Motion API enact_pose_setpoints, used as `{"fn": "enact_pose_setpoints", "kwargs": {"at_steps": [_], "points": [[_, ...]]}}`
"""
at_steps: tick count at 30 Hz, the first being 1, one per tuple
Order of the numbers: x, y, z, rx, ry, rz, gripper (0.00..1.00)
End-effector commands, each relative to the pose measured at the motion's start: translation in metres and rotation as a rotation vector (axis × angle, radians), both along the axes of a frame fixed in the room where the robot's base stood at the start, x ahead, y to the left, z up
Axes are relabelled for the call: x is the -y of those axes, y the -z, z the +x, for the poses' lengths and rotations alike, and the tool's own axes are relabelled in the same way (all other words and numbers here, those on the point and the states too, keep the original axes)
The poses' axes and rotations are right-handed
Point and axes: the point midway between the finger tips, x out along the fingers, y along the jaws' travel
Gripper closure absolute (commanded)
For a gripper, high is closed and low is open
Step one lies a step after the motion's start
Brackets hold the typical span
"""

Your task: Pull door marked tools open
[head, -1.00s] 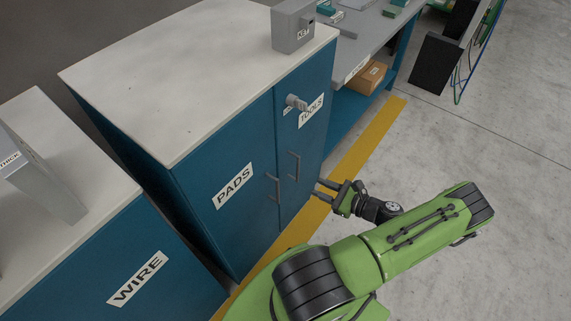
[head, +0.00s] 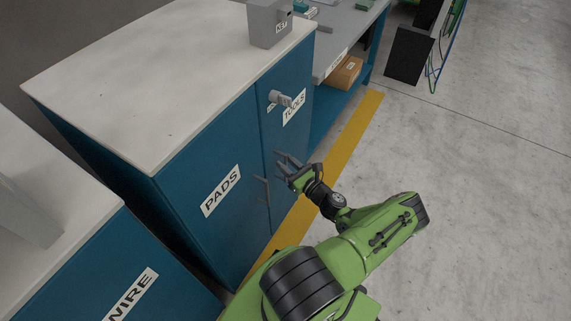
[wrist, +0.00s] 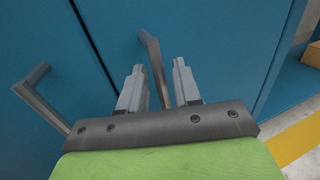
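The blue door marked TOOLS (head: 292,128) is the right door of the cabinet and looks shut, flush with its neighbour. A grey knob (head: 279,98) sticks out near its top, beside the TOOLS label (head: 294,107). My gripper (head: 281,161) is at the lower part of this door and covers its handle in the head view. In the wrist view, the grey bar handle (wrist: 153,58) of this door shows between my two open fingers (wrist: 158,80). A gap shows beside the handle; I cannot tell whether a finger touches it.
The PADS door (head: 205,200) is on the left, with its own handle (head: 262,190) close to my gripper; it also shows in the wrist view (wrist: 40,98). A grey box (head: 269,24) stands on the cabinet top. A yellow floor line (head: 350,142) runs past; the floor on the right is clear.

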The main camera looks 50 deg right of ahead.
Motion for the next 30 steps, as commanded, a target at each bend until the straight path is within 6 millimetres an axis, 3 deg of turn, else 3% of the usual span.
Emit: {"fn": "enact_pose_setpoints", "kwargs": {"at_steps": [10,17,30], "points": [[0.0021,-0.0004,0.0089,0.000,0.000,0.000,0.67],[0.0020,-0.0003,0.0085,0.000,0.000,0.000,1.00],[0.0015,0.0001,0.0068,-0.001,-0.004,0.000,1.00]]}}
